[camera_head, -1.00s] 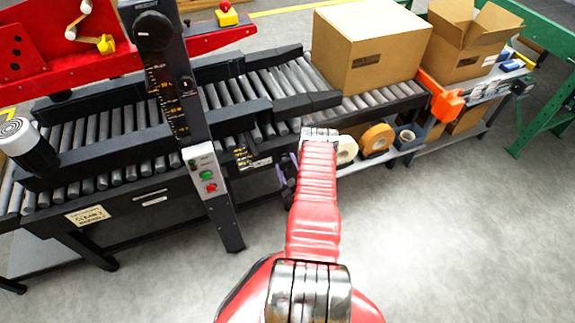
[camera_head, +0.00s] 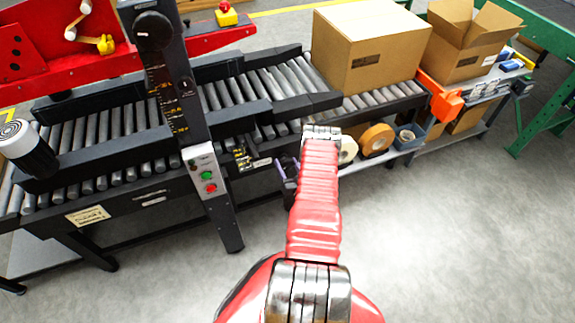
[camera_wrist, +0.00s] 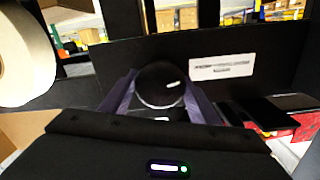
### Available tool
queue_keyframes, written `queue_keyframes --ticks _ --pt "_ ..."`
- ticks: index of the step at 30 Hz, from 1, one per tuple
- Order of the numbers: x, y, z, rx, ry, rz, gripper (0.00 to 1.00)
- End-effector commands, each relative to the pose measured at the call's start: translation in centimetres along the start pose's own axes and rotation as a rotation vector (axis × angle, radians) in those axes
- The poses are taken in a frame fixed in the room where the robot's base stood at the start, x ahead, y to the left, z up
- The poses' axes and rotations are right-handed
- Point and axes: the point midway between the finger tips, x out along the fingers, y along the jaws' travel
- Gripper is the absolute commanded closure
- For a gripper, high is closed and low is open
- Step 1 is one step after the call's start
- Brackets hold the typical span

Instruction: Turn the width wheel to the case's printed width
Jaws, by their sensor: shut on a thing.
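The width wheel, a dark round knob (camera_wrist: 160,82) with a small white mark, sits between the two purple fingers of my gripper (camera_wrist: 161,95) in the wrist view. My gripper is shut on it, one finger on each side. In the head view my gripper (camera_head: 284,180) is at the near side of the conveyor, partly behind my red arm, and the knob cannot be made out there. A yellow-marked scale (camera_head: 243,155) is just left of it. The closed cardboard case (camera_head: 370,50) stands on the rollers at the back, its dark printed label (camera_head: 366,61) too small to read.
A black post (camera_head: 165,85) with a height scale and green and red buttons stands left of my gripper. Tape rolls (camera_head: 376,139) lie on a shelf to the right. An open carton (camera_head: 470,40) stands beyond. The floor in front is clear.

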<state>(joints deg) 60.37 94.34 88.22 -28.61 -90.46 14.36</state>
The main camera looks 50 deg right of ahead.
Motion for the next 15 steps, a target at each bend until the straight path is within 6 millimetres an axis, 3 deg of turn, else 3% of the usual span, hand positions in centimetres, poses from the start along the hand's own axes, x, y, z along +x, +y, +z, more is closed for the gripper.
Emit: queue_keyframes --ticks 15 --pt "0.03 0.68 -0.31 0.477 -0.004 -0.004 0.67"
